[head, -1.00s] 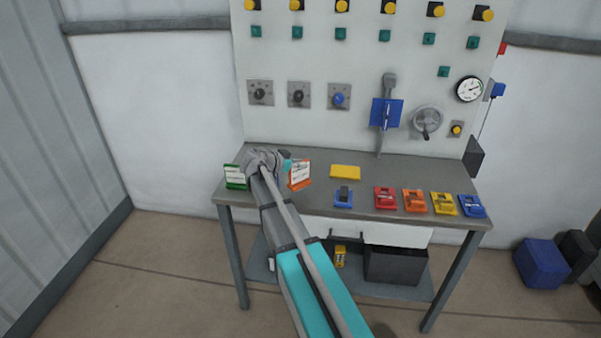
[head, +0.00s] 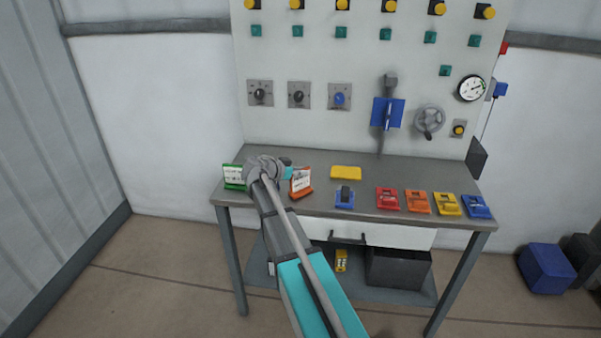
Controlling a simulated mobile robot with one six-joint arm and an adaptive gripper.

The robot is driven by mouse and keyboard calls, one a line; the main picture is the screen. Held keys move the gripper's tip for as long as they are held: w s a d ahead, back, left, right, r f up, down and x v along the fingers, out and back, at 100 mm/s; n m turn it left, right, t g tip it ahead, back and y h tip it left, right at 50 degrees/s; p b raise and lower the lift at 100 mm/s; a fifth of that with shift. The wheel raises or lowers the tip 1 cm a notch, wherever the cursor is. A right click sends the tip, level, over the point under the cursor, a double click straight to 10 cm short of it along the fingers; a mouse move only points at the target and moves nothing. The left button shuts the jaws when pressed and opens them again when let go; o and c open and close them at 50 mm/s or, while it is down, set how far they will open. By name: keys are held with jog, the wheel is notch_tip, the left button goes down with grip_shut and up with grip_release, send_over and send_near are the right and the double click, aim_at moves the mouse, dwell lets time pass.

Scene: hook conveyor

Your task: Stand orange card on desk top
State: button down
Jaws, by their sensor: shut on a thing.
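The orange card (head: 301,182) is a white sheet with an orange frame and foot, upright at the left part of the grey desk top (head: 375,178). My gripper (head: 287,174) is at the card's left edge and shut on it. My wrist hides most of the fingers. The card's foot looks at desk-top height, but I cannot tell whether it touches the surface. A green card (head: 233,177) stands on the desk left of my wrist.
A yellow block (head: 346,172) and a blue device (head: 344,198) lie right of the orange card. Red (head: 387,199), orange (head: 417,202), yellow (head: 446,204) and blue (head: 476,207) devices line the right front. A panel (head: 340,60) with knobs and a gauge rises behind.

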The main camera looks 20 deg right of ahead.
jog(key=shift+f, duration=0.2)
jog(key=c, duration=0.7)
grip_release()
jog(key=shift+r, duration=0.15)
jog(key=shift+r, duration=0.15)
jog(key=p+v, duration=0.4)
jog(key=v, duration=0.8)
jog(key=shift+p, duration=0.35)
